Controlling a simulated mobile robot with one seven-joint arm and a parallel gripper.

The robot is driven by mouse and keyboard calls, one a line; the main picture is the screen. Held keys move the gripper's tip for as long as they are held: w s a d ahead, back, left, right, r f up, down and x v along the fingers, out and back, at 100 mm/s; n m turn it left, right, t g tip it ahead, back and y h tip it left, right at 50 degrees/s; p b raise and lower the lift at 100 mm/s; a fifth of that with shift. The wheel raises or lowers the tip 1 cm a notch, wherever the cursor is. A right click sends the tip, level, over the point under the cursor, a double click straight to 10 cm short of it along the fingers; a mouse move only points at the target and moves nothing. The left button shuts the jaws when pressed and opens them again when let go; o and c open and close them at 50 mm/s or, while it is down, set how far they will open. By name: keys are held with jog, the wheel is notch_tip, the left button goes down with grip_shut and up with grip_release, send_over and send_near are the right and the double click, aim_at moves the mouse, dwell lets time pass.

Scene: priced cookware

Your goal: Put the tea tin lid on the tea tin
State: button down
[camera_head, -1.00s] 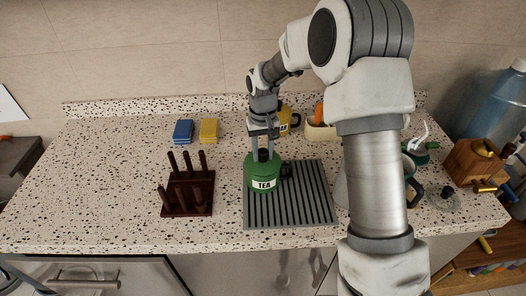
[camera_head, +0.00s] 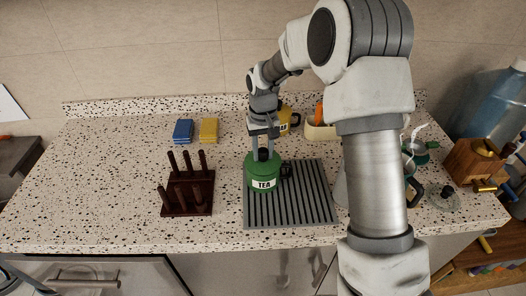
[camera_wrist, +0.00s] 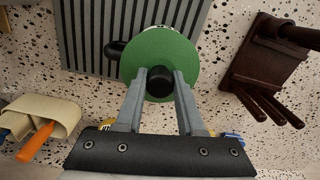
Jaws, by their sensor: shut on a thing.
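The green tea tin (camera_head: 263,184), with a white TEA label and a dark handle, stands upright on the left part of the ribbed grey mat. The green tea tin lid (camera_head: 252,158) with a black knob is at the tin's top; it also shows in the wrist view (camera_wrist: 170,48). My gripper (camera_head: 263,152) points down over the tin, shut on the black knob of the lid. In the wrist view my gripper's fingers (camera_wrist: 160,84) flank the knob. The lid hides most of the tin there. I cannot tell whether the lid is fully seated.
The grey ribbed mat (camera_head: 310,200) has free room right of the tin. A dark wooden peg rack (camera_head: 187,192) stands to the left. Blue (camera_head: 183,131) and yellow (camera_head: 208,130) sponges lie behind. A wooden block (camera_head: 470,165) stands at far right.

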jog(key=shift+f, duration=0.3)
jog(key=shift+f+b, duration=0.15)
jog(key=shift+b, duration=0.15)
jog(key=shift+c, duration=2.2)
grip_release()
jog(key=o, duration=0.4)
jog(key=shift+o, duration=0.2)
